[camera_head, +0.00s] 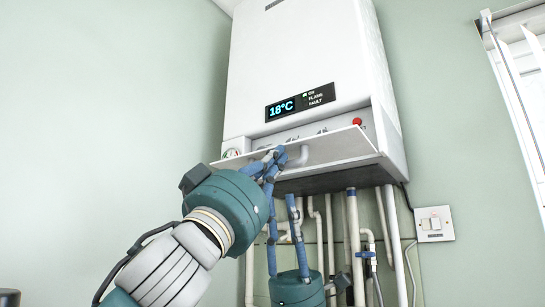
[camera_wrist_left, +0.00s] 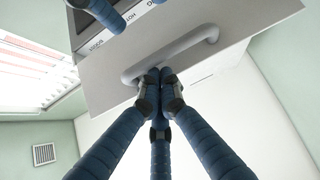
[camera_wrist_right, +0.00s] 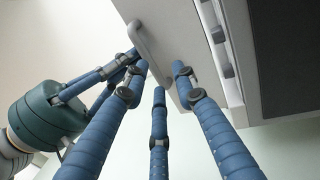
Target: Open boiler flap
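The white boiler flap (camera_head: 335,148) is tilted outward and down from the boiler's lower front, and a gap shows behind its upper edge. Its pale bar handle (camera_head: 300,157) also shows in the left wrist view (camera_wrist_left: 180,50) and the right wrist view (camera_wrist_right: 147,45). My left gripper (camera_head: 275,160) has its fingertips together at one end of the handle, shut on it. My right gripper (camera_head: 284,200) is below the flap with its fingers pointing up. In the right wrist view its fingers (camera_wrist_right: 158,88) are spread and empty, close to the flap.
The white boiler (camera_head: 300,60) hangs on a green wall, with a display (camera_head: 290,104) and red knob (camera_head: 357,121). Several pipes (camera_head: 353,235) run down below it. A switch plate (camera_head: 435,223) is at right, near the window (camera_head: 520,70). The left wall area is clear.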

